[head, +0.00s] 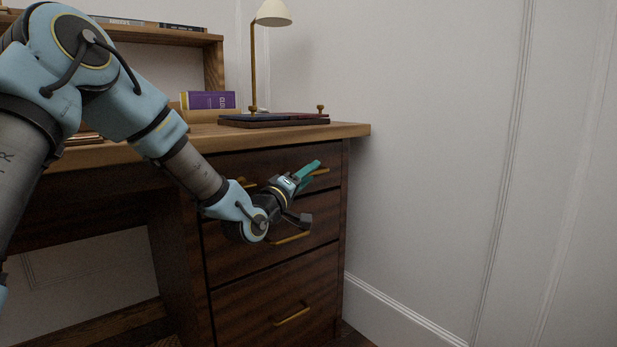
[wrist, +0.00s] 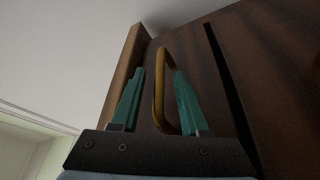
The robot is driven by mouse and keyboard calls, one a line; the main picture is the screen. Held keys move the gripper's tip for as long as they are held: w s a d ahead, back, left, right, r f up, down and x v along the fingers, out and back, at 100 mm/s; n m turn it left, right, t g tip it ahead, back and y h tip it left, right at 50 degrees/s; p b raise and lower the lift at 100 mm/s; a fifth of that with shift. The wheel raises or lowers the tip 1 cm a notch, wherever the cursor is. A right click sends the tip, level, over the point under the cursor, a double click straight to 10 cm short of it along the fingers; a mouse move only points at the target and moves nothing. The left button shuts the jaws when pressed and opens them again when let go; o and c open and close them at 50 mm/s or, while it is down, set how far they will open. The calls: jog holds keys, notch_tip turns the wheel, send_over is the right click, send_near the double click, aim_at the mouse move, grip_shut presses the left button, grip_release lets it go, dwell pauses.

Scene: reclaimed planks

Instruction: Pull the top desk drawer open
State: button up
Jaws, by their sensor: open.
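The top desk drawer (head: 268,164) has a dark wood front and sits just under the desktop, looking shut. Its brass bar handle (head: 321,171) is partly hidden behind my gripper in the head view. My gripper (head: 309,172) is in front of this drawer, its teal fingers pointing at the handle. In the wrist view my gripper (wrist: 157,72) is open, with the handle (wrist: 159,88) between its two fingers. A finger stands on each side of the bar, and I cannot tell whether either touches it.
Below are a middle drawer with its handle (head: 291,238) and a bottom drawer with its handle (head: 292,315). The desktop (head: 345,130) carries a lamp (head: 272,14), a purple book (head: 211,100) and a dark tray (head: 240,122). A white wall (head: 440,150) stands right of the desk.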

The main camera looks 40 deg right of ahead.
grip_shut()
dwell(1.4)
